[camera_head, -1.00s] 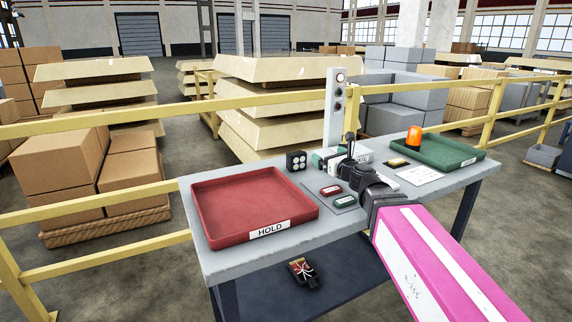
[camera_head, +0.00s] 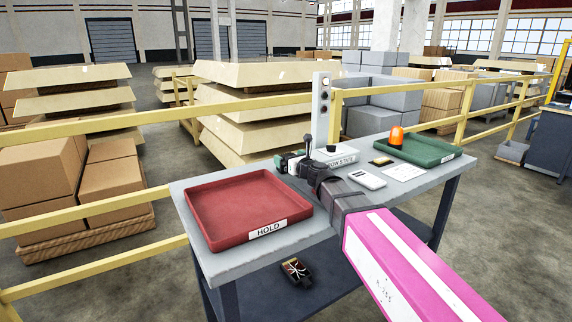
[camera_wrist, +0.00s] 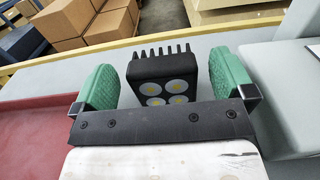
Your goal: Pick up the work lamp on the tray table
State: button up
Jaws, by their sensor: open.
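The work lamp (camera_wrist: 162,80) is a black block with round white-yellow lights on its face and fins on its back. In the wrist view it stands between the two green finger pads of my gripper (camera_wrist: 166,72), with a gap at each side. The gap on the left looks narrower. My gripper is open and holds nothing. In the head view my gripper (camera_head: 294,158) is at the table's back edge, just right of the red tray, and hides most of the lamp. The tray table (camera_head: 240,262) is grey.
A red HOLD tray (camera_head: 200,222) is at left. A green tray (camera_head: 450,157) with an orange beacon (camera_head: 397,136) nearby is at right. A control post (camera_head: 322,105) and yellow railing (camera_head: 90,127) stand behind. A white device (camera_head: 367,180) and paper (camera_head: 404,173) lie right of my arm.

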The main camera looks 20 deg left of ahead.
jog(key=shift+x, duration=1)
jog(key=shift+d, duration=0.1)
jog(key=c, duration=1.1)
jog(key=shift+r, duration=0.15)
